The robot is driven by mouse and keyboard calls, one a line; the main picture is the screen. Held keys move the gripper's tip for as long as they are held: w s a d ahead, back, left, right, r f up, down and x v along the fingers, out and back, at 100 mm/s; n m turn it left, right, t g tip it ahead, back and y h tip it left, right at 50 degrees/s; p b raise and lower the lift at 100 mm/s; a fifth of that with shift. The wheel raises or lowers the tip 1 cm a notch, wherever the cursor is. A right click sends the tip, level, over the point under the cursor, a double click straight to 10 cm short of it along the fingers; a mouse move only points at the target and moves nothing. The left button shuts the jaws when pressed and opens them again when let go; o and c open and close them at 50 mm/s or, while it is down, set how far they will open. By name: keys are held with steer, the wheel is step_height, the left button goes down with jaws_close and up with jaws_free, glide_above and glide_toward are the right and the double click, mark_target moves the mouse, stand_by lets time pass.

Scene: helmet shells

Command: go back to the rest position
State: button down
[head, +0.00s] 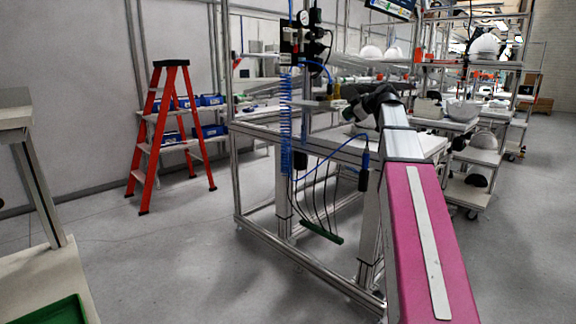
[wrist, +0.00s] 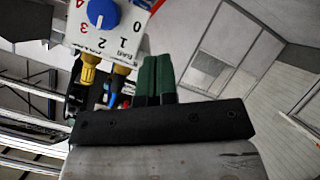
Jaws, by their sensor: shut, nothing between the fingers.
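My gripper shows in the wrist view as two dark green fingers (wrist: 156,78) pressed together, with nothing between them. Beyond them at the upper left is a white panel (wrist: 123,28) with a blue knob (wrist: 102,13) and printed numbers. Brass-coloured fittings and a blue hose hang below the panel, close behind the fingers in the picture. I cannot tell whether anything touches. In the head view my pink and silver arm reaches forward over the workbench, and its dark wrist end is near the bench's air equipment. The fingertips are hard to make out there.
A framed workbench (head: 262,228) with blue coiled hoses (head: 290,125) and hanging cables stands ahead. A red stepladder (head: 158,140) stands at the left near blue bins. A shelf cart (head: 470,185) with helmet shells is at right. A table (head: 45,285) is at near left. The floor between is clear.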

steer(key=s+a+f+m+g+h, duration=0.1)
steer(key=s+f+m+g, duration=0.15)
steer(key=f, duration=0.85)
steer(key=s+a+f+m+g+h, duration=0.1)
steer(key=s+f+m+h, duration=0.15)
steer(key=f, duration=0.85)
steer(key=s+a+f+m+g, duration=0.2)
steer(key=s+f+m, duration=0.15)
steer(key=f, duration=0.65)
steer(key=s+f+m+g+h, duration=0.4)
steer(key=s+f+m, duration=0.2)
steer(key=s+f, duration=1.4)
step_height(320, 180, down, 4)
steer(key=shift+s+r+m+g+h, duration=0.1)
steer(key=shift+s+m+g+h, duration=0.1)
steer(key=shift+m+g+h, duration=0.15)
